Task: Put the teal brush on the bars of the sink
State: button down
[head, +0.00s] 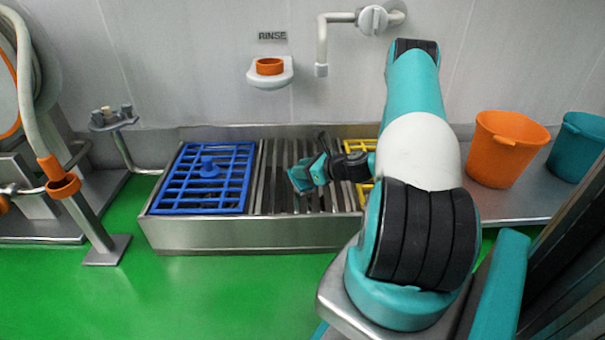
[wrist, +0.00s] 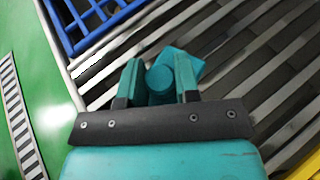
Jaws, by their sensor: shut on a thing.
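The teal brush (wrist: 174,72) is between the two fingers of my gripper (wrist: 160,85) in the wrist view. My gripper is shut on it. In the head view my gripper (head: 318,172) is over the bare middle bars of the sink (head: 282,195), and the teal at its tip blends with the brush. The sink bars (wrist: 235,60) fill the background behind the brush in the wrist view. I cannot tell whether the brush touches the bars. Much of the brush is hidden by the fingers.
A blue grid (head: 222,165) covers the sink's left part. A yellow grid (head: 360,146) shows at its right, partly behind my arm. An orange bucket (head: 503,150) and a teal bucket (head: 580,145) stand on the right. A tap (head: 322,45) hangs above the sink.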

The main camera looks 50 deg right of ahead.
jog(key=shift+r, duration=0.1)
jog(key=c, duration=0.8)
grip_release()
jog(key=shift+c, duration=0.2)
